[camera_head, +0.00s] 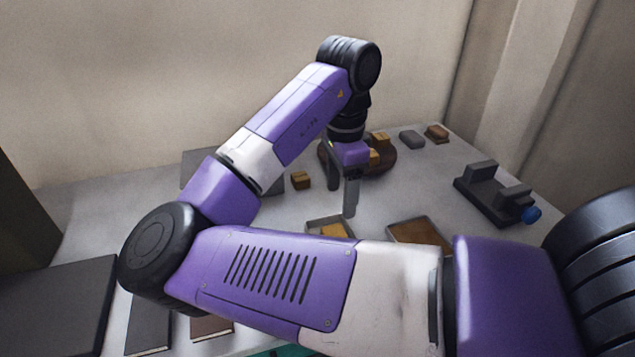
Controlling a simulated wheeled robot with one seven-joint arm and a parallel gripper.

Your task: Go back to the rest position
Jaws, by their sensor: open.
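My gripper (342,188) hangs fingers down over the middle of the grey table (90,210), at the end of my purple and white arm. Its fingers stand apart, and I see nothing held between them. A round brown bowl or tray (385,160) with a tan block (376,157) lies behind the gripper. My arm hides much of the table's front and middle.
A small tan block (301,180) stands left of the gripper. Two shallow trays (420,231) lie in front. A dark fixture with a blue knob (531,215) stands right. Small blocks (412,138) lie at the back. A dark panel (55,300) is front left.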

